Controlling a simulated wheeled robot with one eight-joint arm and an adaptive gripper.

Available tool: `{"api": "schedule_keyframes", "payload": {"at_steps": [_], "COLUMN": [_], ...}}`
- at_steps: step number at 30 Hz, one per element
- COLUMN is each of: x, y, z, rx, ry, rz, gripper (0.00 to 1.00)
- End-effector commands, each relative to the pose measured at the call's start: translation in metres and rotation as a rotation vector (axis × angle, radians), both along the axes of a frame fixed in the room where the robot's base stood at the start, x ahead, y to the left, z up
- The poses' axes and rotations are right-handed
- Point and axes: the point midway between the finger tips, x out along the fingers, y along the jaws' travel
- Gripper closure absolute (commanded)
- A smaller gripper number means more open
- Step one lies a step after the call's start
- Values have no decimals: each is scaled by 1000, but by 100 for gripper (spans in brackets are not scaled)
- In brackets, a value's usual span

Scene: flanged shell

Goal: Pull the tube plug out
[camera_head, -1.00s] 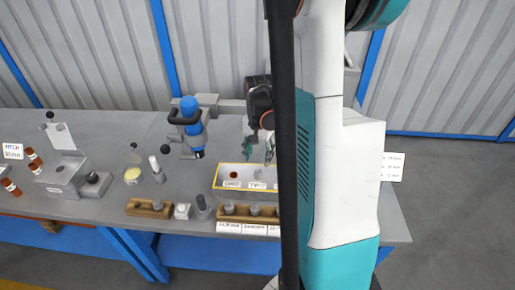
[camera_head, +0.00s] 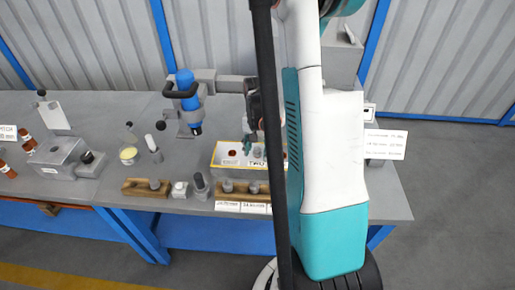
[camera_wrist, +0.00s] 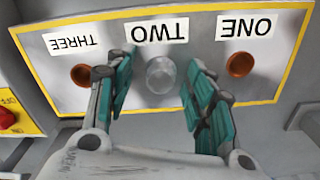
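In the wrist view a grey panel with a yellow border (camera_wrist: 290,62) carries the labels ONE, TWO and THREE, upside down. Under TWO is a round, pale grey, translucent plug (camera_wrist: 161,75). Brown-orange round parts sit under ONE (camera_wrist: 240,64) and THREE (camera_wrist: 82,75). My gripper (camera_wrist: 158,84) is open, its green-padded fingers apart on either side of the grey plug, with gaps showing between pads and plug. Whether the fingertips are level with the plug is unclear. In the head view the panel (camera_head: 222,146) is partly hidden by my arm and a dark post.
A blue and grey device (camera_head: 186,100) stands behind and left of the panel. Wooden holders (camera_head: 147,188) and small grey pieces line the table front. A red knob (camera_wrist: 8,117) on a yellow plate lies at the left of the wrist view. A flask (camera_head: 129,146) stands further left.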

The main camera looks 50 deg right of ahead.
Motion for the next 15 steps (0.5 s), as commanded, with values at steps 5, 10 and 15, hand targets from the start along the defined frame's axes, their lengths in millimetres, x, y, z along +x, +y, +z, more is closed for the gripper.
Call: {"api": "schedule_keyframes", "payload": {"at_steps": [5,10,15], "x": [0,0,0], "y": [0,0,0], "z": [0,1,5], "rx": [0,0,0], "ry": [0,0,0], "rz": [0,0,0], "gripper": [97,100,100]}}
